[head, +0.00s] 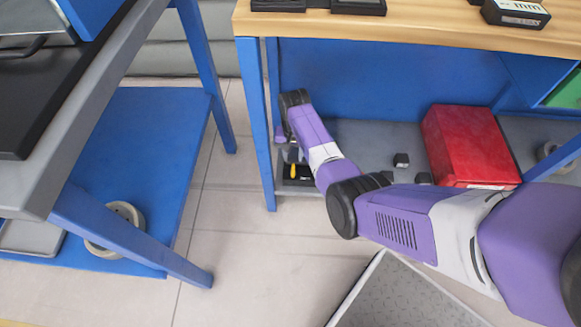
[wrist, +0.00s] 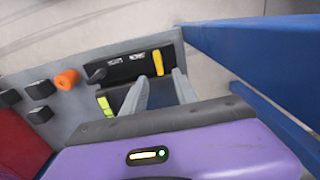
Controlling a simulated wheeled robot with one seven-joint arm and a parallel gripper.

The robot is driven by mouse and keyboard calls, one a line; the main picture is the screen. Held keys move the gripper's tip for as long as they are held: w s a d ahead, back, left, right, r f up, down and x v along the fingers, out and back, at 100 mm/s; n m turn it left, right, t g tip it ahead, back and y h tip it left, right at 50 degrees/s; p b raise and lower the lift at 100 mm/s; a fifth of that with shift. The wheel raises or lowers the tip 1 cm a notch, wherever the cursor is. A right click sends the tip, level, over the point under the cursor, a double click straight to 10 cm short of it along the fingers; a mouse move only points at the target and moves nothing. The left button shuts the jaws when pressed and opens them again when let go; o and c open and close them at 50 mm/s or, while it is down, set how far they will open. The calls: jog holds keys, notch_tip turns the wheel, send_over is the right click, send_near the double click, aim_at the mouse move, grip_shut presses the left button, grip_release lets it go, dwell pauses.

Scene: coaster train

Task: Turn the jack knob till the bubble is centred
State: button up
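A black device (wrist: 125,71) with pale lettering lies on the lower shelf. It carries a dark knob-like part (wrist: 97,73) at its left and an upright yellow bar (wrist: 158,62) at its right. A yellow-green marked strip (wrist: 104,105) shows below the dark part; it may be the level vial, but no bubble can be made out. My gripper (wrist: 161,78) is open, its two grey fingers apart over the device's near right part, with nothing seen between them. The yellow bar lies just beyond the fingertips. In the head view the device (head: 298,182) is small and partly hidden by my arm.
An orange cylinder (wrist: 67,79) and several black blocks (wrist: 40,116) stand left of the device. A red box (head: 468,145) sits further along the shelf. A blue bench leg (head: 256,125) stands close beside my gripper. The wooden benchtop (head: 430,27) is overhead.

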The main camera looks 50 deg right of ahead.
aim_at(293, 169)
jog(key=shift+s+a+f, duration=0.15)
jog(key=shift+s+f, duration=0.1)
notch_tip(293, 169, down, 7)
jog(key=b, duration=0.4)
jog(key=shift+f, duration=0.2)
jog(key=shift+c, duration=0.2)
grip_shut()
